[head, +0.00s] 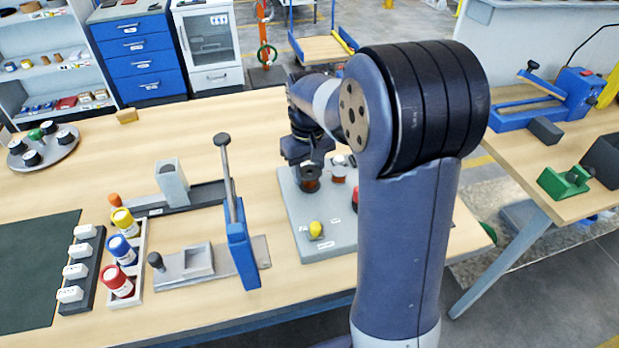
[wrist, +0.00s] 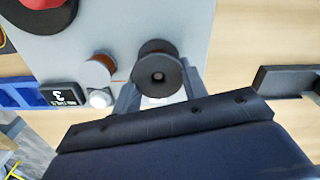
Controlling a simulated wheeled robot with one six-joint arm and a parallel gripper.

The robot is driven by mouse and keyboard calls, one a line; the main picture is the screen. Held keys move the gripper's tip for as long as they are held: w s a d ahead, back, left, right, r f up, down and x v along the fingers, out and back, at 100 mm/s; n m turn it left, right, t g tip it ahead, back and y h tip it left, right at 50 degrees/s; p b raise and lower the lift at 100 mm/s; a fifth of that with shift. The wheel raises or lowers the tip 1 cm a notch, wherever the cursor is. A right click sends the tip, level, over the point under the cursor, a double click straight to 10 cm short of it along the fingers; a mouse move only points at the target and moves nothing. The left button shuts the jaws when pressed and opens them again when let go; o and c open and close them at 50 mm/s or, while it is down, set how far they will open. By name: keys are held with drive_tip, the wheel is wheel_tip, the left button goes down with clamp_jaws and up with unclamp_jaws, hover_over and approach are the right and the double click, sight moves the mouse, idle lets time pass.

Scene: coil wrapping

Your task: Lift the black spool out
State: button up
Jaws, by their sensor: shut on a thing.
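The black spool (wrist: 158,78) has dark round flanges and a centre hole. In the wrist view it sits between the two light fingers of my gripper (wrist: 158,92), which is shut on it. In the head view my gripper (head: 308,163) points down over the grey winder base (head: 325,245), with the spool (head: 311,183) just below it, showing a reddish-brown band. I cannot tell whether the spool touches the base. My arm hides the right part of the base.
A copper-coloured piece with a white top (wrist: 97,72) stands close beside the spool. A yellow knob (head: 316,229) is on the base's front. A blue lever press (head: 240,240) stands to the left. A round tray of spools (head: 44,150) lies at far left.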

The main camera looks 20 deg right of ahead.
drive_tip(key=shift+c, duration=0.5)
wheel_tip(320, 180, up, 10)
idle(0.4)
